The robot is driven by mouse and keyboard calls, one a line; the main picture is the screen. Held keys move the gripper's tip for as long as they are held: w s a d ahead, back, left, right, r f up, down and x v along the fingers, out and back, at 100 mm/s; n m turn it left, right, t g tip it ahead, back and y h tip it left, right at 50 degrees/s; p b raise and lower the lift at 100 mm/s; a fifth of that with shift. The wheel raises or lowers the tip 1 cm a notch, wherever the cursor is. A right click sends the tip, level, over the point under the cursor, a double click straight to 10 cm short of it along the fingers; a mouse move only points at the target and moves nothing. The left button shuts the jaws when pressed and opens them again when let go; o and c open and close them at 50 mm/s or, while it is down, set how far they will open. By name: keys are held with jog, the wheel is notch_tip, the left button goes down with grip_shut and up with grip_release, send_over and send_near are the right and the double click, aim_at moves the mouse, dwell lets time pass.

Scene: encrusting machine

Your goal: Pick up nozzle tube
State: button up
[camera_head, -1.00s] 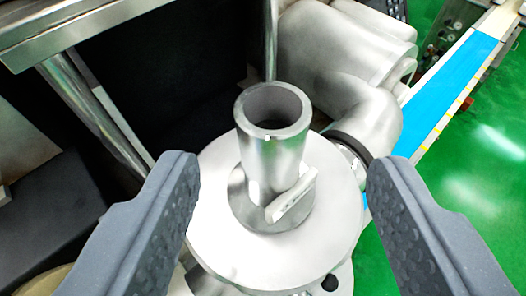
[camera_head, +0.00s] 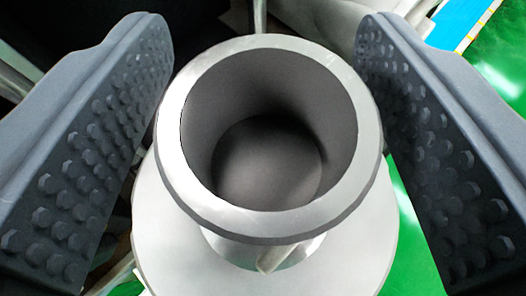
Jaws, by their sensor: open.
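The nozzle tube (camera_head: 345,208) is a metallic cylinder with a wide open mouth, seen from above and filling the middle of the view. It stands upright on a pale round flange (camera_head: 175,255). A small light tab shows at its lower front; most of its lower body is hidden beneath the rim. My gripper (camera_head: 262,95) is open, with one dark studded finger on the left of the tube and one on the right. A gap shows between the right finger and the rim; the left finger is very close to the rim, and I cannot tell if it touches.
Pale machine housing (camera_head: 310,20) lies behind the tube. A blue conveyor belt (camera_head: 462,22) is at the upper right. Green floor (camera_head: 505,65) shows on the right. The upper left is dark.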

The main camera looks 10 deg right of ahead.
grip_shut()
jog(key=shift+r, duration=0.1)
